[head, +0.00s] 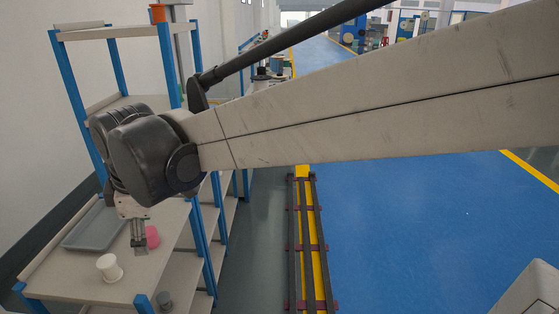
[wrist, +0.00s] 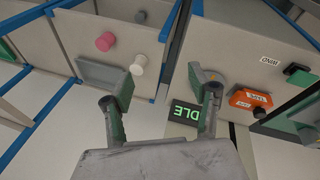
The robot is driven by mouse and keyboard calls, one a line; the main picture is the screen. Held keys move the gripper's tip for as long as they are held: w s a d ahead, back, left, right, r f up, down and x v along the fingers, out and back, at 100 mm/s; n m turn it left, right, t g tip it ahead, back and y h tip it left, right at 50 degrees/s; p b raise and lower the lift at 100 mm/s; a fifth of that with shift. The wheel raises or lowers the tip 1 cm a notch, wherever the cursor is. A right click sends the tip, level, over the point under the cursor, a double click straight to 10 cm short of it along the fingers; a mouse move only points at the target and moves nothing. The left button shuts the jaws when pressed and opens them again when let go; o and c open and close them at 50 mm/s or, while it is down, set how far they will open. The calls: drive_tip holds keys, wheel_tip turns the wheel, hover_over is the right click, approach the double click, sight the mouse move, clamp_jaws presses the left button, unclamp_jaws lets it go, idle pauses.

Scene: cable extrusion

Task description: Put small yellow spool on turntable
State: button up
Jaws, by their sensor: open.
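My gripper (head: 139,246) is open and empty, above the shelf top at the left of the head view. Its two fingers stand wide apart in the wrist view (wrist: 166,95). A small cream-white spool (head: 110,267) stands upright on the shelf, left of and below my gripper in the head view; it also shows in the wrist view (wrist: 139,63). A pink spool (head: 152,237) lies beside my gripper in the head view. I see no clearly yellow spool. A small grey round piece (wrist: 216,77) shows behind the right finger; I cannot tell whether it is the turntable.
A grey tray (head: 95,229) lies on the shelf behind the spools. A grey-green spool (head: 165,299) is on a lower level. An orange spool (head: 158,13) is high up. Blue posts (head: 74,98) frame the shelf. The wrist view shows a display (wrist: 187,115) and an orange box (wrist: 252,99).

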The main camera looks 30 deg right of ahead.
drive_tip(key=s+d+f+m+t, duration=0.1)
drive_tip(key=s+d+m+t, duration=0.1)
drive_tip(key=s+d+m, duration=0.5)
drive_tip(key=s+d+f+m+t+h, duration=0.1)
drive_tip(key=s+d+m, duration=0.6)
drive_tip(key=d, duration=0.8)
drive_tip(key=shift+s+d+f+m+t+h, duration=0.3)
drive_tip(key=shift+m+t, duration=0.2)
drive_tip(key=shift+m, duration=0.5)
